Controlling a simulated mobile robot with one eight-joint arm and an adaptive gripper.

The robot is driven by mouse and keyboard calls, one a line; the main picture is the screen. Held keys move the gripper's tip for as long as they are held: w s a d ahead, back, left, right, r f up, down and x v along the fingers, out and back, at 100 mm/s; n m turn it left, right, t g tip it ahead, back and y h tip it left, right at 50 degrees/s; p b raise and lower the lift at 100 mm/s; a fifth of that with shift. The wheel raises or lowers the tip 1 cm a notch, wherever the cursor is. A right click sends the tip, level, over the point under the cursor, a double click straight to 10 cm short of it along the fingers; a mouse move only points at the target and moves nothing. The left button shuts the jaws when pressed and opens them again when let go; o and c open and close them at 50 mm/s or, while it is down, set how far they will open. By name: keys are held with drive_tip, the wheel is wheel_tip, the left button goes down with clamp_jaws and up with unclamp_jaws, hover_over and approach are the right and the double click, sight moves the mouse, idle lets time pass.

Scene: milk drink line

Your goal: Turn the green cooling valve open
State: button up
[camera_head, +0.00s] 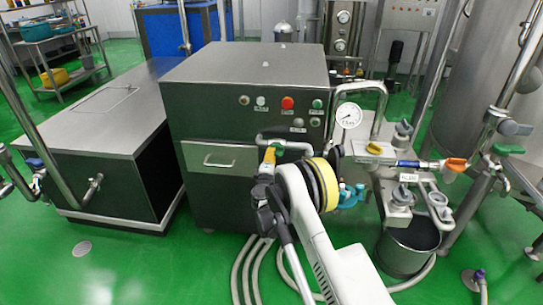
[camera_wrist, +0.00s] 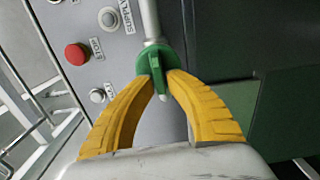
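A green valve handle (camera_head: 291,146) sits on a short pale pipe on the front of the dark metal machine, below its button panel. In the wrist view the green handle (camera_wrist: 157,70) is at the end of the grey pipe, upper middle. My gripper (camera_head: 268,158) has yellow fingers and is at this handle. In the wrist view my gripper (camera_wrist: 161,78) has its two fingertips on either side of the handle, seemingly touching it. The fingertips hide part of the handle.
The machine (camera_head: 245,75) has a red button (camera_head: 287,103) above the valve and a drawer (camera_head: 222,165) to the left. A gauge (camera_head: 348,115), pipes and an orange-handled valve (camera_head: 456,164) stand right. A bucket (camera_head: 407,250) and hoses (camera_head: 245,270) are on the floor.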

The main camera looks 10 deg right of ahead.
drive_tip(key=shift+o, duration=0.9)
drive_tip(key=v, duration=1.2)
drive_tip(key=shift+r, duration=0.15)
